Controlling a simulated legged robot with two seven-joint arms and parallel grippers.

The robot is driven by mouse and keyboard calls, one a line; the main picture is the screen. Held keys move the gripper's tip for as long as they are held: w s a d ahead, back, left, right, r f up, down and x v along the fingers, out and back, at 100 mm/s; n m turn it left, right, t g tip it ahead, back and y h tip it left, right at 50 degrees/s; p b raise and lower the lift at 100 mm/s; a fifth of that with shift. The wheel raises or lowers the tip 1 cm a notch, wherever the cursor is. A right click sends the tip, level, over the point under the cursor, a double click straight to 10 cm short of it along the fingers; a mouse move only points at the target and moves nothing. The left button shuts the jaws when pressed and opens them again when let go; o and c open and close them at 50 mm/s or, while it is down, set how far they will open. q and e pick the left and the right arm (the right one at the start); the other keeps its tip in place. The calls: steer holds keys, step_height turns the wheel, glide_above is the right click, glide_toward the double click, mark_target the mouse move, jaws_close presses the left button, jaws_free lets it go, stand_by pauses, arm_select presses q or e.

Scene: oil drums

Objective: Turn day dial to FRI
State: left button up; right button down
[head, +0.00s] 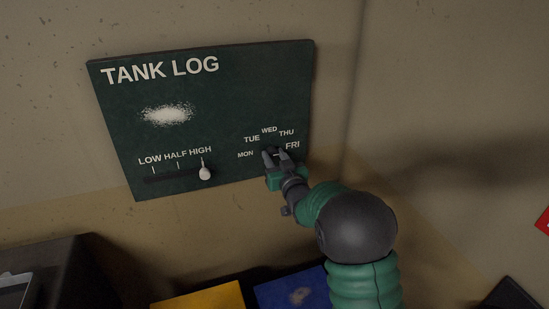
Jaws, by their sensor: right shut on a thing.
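The dark green TANK LOG board (200,95) hangs on the wall, left of centre in the head view. Its day dial sits at the lower right, ringed by the labels MON, TUE, WED, THU and FRI (292,145). My right gripper (271,154) is at the dial, shut on it, with its fingers between MON and FRI. The fingers hide most of the dial, so I cannot tell which day it points to. My left gripper is not in view.
A pale slider knob (205,174) stands at HIGH on the board's level scale, left of the dial. A white smudge (167,114) marks the board. Below are a yellow surface (200,298), a blue surface (295,290) and a dark box (60,265).

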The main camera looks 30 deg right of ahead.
steer(key=shift+a+f, duration=0.1)
steer(key=shift+f, duration=0.4)
steer(key=c, duration=1.2)
jaws_free()
steer(key=shift+o, duration=1.2)
steer(key=shift+w+r, duration=0.1)
steer(key=shift+r, duration=0.05)
steer(key=shift+r, duration=0.1)
steer(key=shift+s, duration=0.2)
steer(key=b+v, duration=0.3)
steer(key=v, duration=1.3)
steer(key=shift+s+a, duration=0.1)
steer(key=shift+s, duration=0.05)
